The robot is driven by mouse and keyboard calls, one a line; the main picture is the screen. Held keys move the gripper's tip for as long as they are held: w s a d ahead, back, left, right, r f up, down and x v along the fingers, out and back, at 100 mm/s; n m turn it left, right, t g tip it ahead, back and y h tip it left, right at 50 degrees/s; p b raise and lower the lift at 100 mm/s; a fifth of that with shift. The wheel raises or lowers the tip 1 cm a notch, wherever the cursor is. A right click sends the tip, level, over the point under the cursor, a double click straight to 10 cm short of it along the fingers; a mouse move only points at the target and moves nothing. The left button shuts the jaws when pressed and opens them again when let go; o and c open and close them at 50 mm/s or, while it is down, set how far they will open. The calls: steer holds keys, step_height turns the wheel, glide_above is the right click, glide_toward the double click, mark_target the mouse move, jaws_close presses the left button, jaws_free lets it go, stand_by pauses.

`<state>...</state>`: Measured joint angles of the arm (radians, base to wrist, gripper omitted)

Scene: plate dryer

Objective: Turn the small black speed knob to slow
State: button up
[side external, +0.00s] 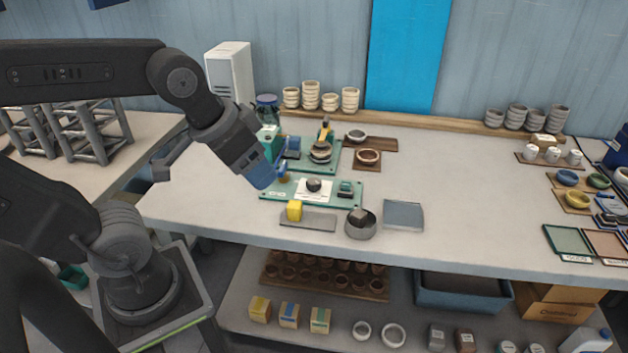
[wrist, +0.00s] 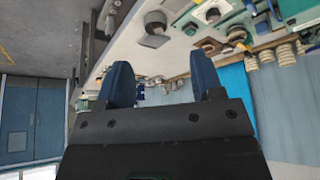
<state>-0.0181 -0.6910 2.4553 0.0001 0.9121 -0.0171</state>
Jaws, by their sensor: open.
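A small round black knob (side external: 314,184) sits on a white plate on the front green panel (side external: 272,190) in the side view. A dark green block-like part (side external: 345,188) stands at that panel's right end. My gripper (side external: 276,173) has blue fingers and is over the left end of the panel, apart from the knob. In the wrist view my gripper (wrist: 165,82) is open, with nothing between its fingers. The panel shows only partly at the top of the wrist view, and I cannot make out the knob's pointer or setting.

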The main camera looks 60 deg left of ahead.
steer(key=w+a+n+g, duration=0.3)
steer(key=w+a, duration=0.2)
steer(key=w, duration=0.6)
steer(key=n+g, duration=0.2)
steer(key=n, duration=0.2)
glide_above(314, 181)
step_height(314, 181, down, 8)
step_height(314, 181, down, 13)
steer(key=shift+r, duration=0.1)
steer(key=shift+c, duration=0.2)
steer(key=c, duration=0.9)
